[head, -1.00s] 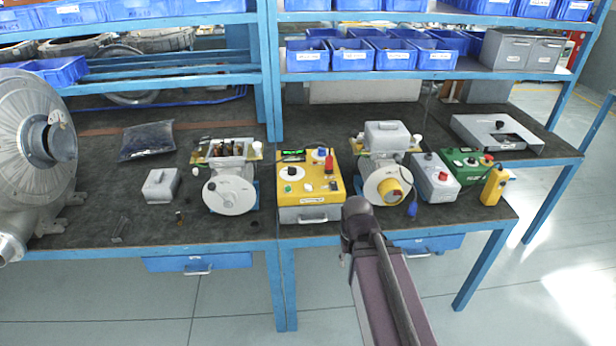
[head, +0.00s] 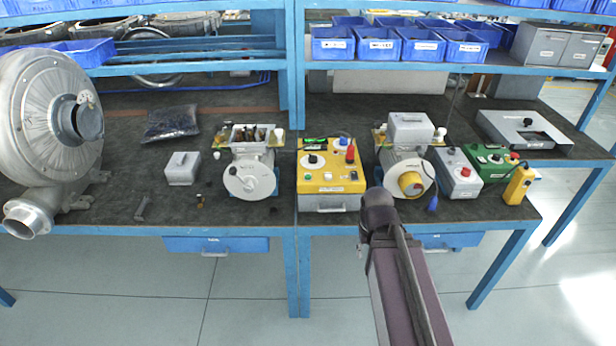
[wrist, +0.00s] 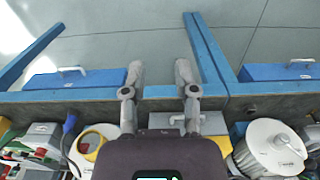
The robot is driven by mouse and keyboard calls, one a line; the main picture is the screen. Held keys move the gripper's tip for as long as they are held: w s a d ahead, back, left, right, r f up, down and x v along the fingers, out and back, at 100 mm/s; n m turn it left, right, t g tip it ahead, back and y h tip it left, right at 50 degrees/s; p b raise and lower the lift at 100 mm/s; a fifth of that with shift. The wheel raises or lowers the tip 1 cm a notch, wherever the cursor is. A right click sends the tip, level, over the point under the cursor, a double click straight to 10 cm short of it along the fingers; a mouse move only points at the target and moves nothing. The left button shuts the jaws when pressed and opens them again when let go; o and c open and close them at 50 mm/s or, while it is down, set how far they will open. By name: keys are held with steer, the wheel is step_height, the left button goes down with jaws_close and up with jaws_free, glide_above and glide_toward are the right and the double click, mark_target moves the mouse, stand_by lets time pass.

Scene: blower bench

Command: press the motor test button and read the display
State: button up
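A yellow-topped test box (head: 330,178) stands near the front edge of the bench, just right of the upright post in the head view. Its top has a green-lit display (head: 315,143), a red part, a blue part, a black knob and small buttons; their labels are too small to read. In the head view my arm hides the gripper.
Right of the box stand a motor with a yellow cap (head: 411,184), a grey control box (head: 459,175), a green box (head: 492,160) and a yellow pendant (head: 519,184). Left are another motor (head: 249,178), a grey box (head: 182,168) and a large blower (head: 50,120). Shelves with blue bins hang above.

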jaws_close()
stand_by(1.0)
